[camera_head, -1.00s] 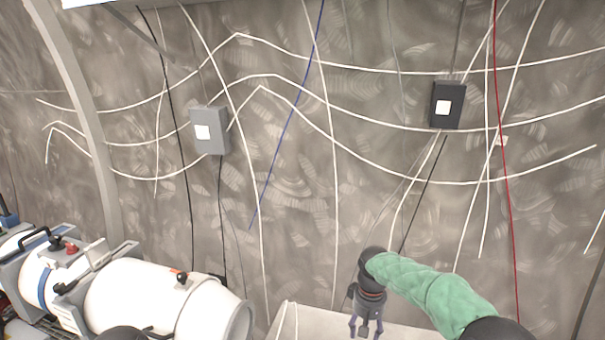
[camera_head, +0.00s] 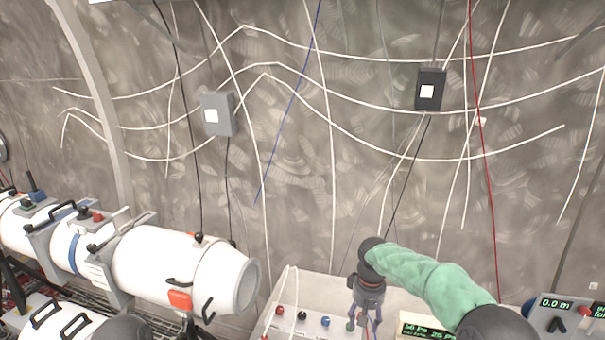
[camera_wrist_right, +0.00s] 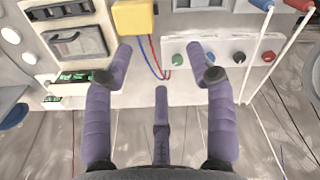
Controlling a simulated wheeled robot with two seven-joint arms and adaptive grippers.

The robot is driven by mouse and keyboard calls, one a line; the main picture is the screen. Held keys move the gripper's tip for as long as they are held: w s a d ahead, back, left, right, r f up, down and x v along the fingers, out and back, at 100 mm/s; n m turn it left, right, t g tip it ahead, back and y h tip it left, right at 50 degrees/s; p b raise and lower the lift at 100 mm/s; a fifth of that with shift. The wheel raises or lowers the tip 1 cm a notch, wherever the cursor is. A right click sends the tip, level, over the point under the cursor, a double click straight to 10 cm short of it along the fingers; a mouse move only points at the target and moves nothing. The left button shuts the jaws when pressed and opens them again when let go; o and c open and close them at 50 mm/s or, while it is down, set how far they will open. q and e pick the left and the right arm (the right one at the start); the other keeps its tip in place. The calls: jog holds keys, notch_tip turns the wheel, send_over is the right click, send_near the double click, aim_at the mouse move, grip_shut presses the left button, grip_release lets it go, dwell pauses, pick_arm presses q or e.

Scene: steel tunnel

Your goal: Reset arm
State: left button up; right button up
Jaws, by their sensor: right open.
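My right arm, in a green sleeve, comes in from the lower right in the head view. Its gripper (camera_head: 364,324) points down in front of a pale bench (camera_head: 335,288). In the right wrist view the purple fingers of this gripper (camera_wrist_right: 160,62) are spread apart with nothing between them. Beyond the fingertips is a white panel (camera_wrist_right: 228,48) with several coloured knobs. My left gripper is not in either view; only a dark rounded part shows at the bottom left of the head view.
White cylinders (camera_head: 150,262) with clamps and handles stand at the left. Grey (camera_head: 217,115) and black (camera_head: 430,92) boxes hang on the cable-strung wall. A yellow block (camera_wrist_right: 134,18) is close to the fingers. A display unit (camera_head: 560,312) stands at the lower right.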

jog(key=s+a+f+m+y, duration=0.15)
jog(key=s+f, duration=0.45)
jog(key=f, duration=0.6)
jog(key=s+a+f+y, duration=0.2)
jog(key=s+f, duration=0.4)
jog(key=f, duration=0.5)
jog(key=s+a+f+m, duration=0.15)
jog(key=s+f, duration=0.35)
jog(key=s, duration=0.6)
jog(key=s+a+f+m, duration=0.1)
jog(key=s+f+m, duration=0.25)
jog(key=s, duration=0.65)
pick_arm(q)
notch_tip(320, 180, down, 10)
jog(key=b, duration=1)
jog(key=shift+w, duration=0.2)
pick_arm(e)
notch_tip(320, 180, down, 9)
jog(key=w+a+n, duration=0.1)
jog(key=w, duration=0.1)
jog(key=shift+a+r+n+y, duration=0.1)
jog(key=shift+n+y, duration=0.15)
